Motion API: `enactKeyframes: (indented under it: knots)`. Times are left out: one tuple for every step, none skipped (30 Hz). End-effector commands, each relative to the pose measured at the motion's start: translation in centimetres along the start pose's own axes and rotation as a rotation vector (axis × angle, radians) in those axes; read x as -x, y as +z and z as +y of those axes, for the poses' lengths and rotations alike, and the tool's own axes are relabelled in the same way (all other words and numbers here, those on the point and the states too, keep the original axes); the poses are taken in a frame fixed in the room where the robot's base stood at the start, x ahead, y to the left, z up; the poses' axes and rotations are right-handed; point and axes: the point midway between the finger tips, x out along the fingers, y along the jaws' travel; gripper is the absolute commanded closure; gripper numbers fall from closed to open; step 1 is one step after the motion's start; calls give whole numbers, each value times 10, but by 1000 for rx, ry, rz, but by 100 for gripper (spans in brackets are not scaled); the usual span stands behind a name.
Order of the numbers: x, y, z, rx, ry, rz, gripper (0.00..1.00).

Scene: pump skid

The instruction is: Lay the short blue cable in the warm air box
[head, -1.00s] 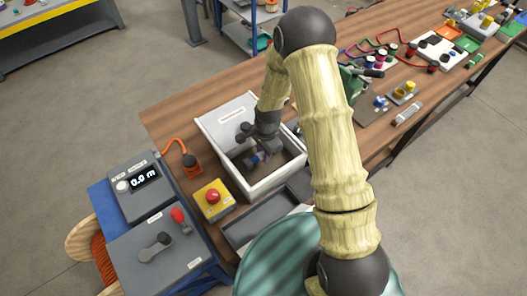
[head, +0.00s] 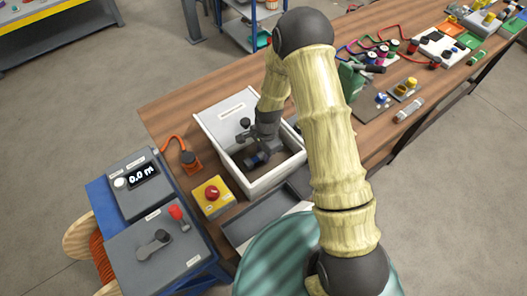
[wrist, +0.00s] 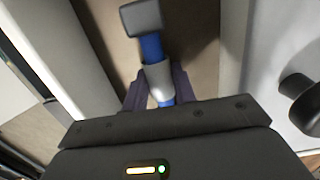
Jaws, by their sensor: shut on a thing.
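The warm air box is the white open-topped box (head: 272,183) on the bench, with a raised labelled back panel and a dark knob on it. My gripper (wrist: 156,95) is shut on the short blue cable (wrist: 151,47), which has a dark grey block-like end and a light grey sleeve near the fingers. In the head view my gripper (head: 257,157) is inside the box, between its walls. The cable is mostly hidden there by my wrist. In the wrist view the brown box floor lies beyond the cable; I cannot tell if the cable touches it.
A yellow box with a red button (head: 212,195) and an orange plug (head: 190,160) stand left of the box. A grey tray (head: 262,222) lies in front. A grey control panel (head: 155,240) is at lower left. Several connectors and cables crowd the bench at right.

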Motion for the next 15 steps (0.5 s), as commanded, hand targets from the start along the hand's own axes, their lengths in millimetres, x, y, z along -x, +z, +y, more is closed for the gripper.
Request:
enactKeyframes:
  knots:
    - [-2,0,0,0,0,0,91]
    - [-3,0,0,0,0,0,91]
    - [-4,0,0,0,0,0,91]
    - [-4,0,0,0,0,0,91]
    - [-5,0,0,0,0,0,91]
    - [-6,-1,0,0,0,0,91]
    - [-7,-1,0,0,0,0,91]
    - [-8,-1,0,0,0,0,91]
    - [-8,-1,0,0,0,0,91]
    - [-9,-1,0,1,0,0,91]
    - [-10,-1,0,1,0,0,91]
    - [-11,-1,0,1,0,0,91]
    - [-12,-1,0,1,0,0,91]
    - [-12,-1,0,1,0,0,91]
    - [-13,-1,0,1,0,0,91]
